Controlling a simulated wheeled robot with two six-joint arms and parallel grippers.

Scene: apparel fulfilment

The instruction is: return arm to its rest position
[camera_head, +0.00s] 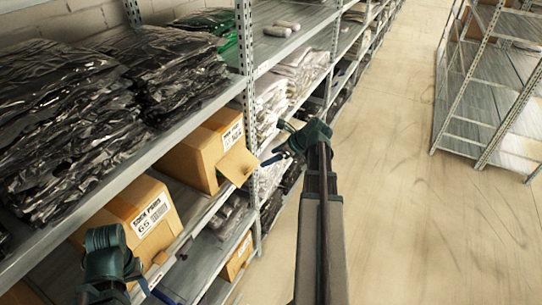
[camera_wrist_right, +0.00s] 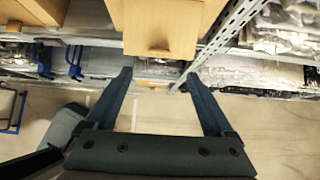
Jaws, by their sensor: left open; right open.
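My right gripper (camera_head: 275,143) is at the end of the arm reaching up the middle of the head view. Its fingers point left towards the shelving. In the right wrist view the right gripper (camera_wrist_right: 158,75) shows two dark blue fingers spread apart with nothing between them. My left gripper (camera_head: 113,290) is at the lower left of the head view, in front of the shelf. It is open, and its lower part is cut off by the picture edge. I see nothing held in it.
A cardboard box with an open flap (camera_head: 205,150) sits on the shelf left of my right gripper. Another labelled box (camera_head: 135,215) is beside my left gripper. A metal upright (camera_head: 247,90) stands close to the right gripper. The aisle floor (camera_head: 400,200) to the right is clear.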

